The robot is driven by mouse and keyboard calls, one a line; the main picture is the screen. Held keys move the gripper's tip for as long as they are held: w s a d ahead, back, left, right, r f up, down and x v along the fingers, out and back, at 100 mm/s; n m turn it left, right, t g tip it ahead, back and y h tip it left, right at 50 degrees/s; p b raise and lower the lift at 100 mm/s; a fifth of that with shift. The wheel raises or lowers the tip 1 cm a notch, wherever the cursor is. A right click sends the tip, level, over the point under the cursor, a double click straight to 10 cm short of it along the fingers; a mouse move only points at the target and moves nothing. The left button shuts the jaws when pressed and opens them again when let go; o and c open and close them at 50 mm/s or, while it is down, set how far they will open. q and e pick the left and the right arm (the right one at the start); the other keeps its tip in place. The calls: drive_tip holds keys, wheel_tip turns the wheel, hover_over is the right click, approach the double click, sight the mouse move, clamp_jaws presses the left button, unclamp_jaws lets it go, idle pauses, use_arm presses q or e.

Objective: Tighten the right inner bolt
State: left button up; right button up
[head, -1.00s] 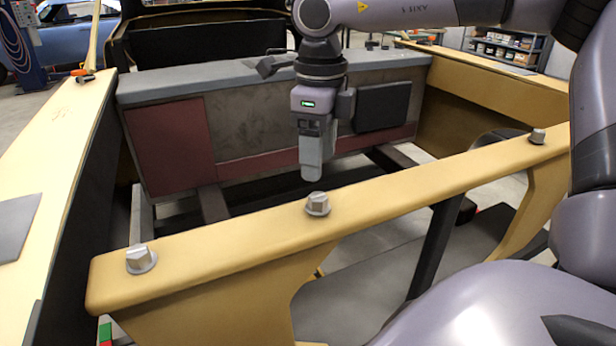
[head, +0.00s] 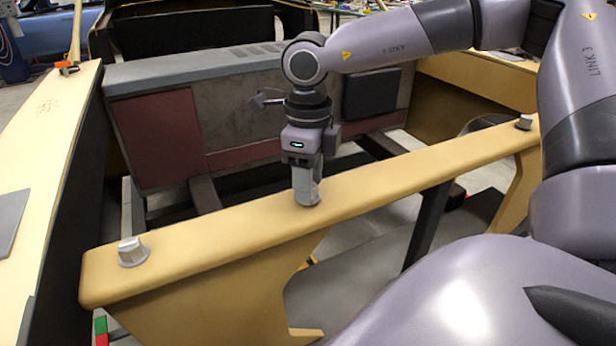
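A tan beam (head: 390,185) crosses the view with grey bolts on its top. My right gripper (head: 306,192) points straight down onto the beam, where the middle bolt stood in the earlier view. Its fingers cover that bolt almost fully, and I cannot tell whether they are closed on it. A left bolt (head: 132,252) stands uncovered near the beam's left end. Another bolt (head: 524,122) stands at the right end, close to my arm. My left gripper is not in view.
A tan side rail (head: 50,150) runs along the left, with an orange-handled item (head: 67,68) on its far end. A grey box-like panel (head: 240,115) with dark red areas stands behind the beam. My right arm fills the right side.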

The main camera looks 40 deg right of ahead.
drive_tip(key=c, duration=0.6)
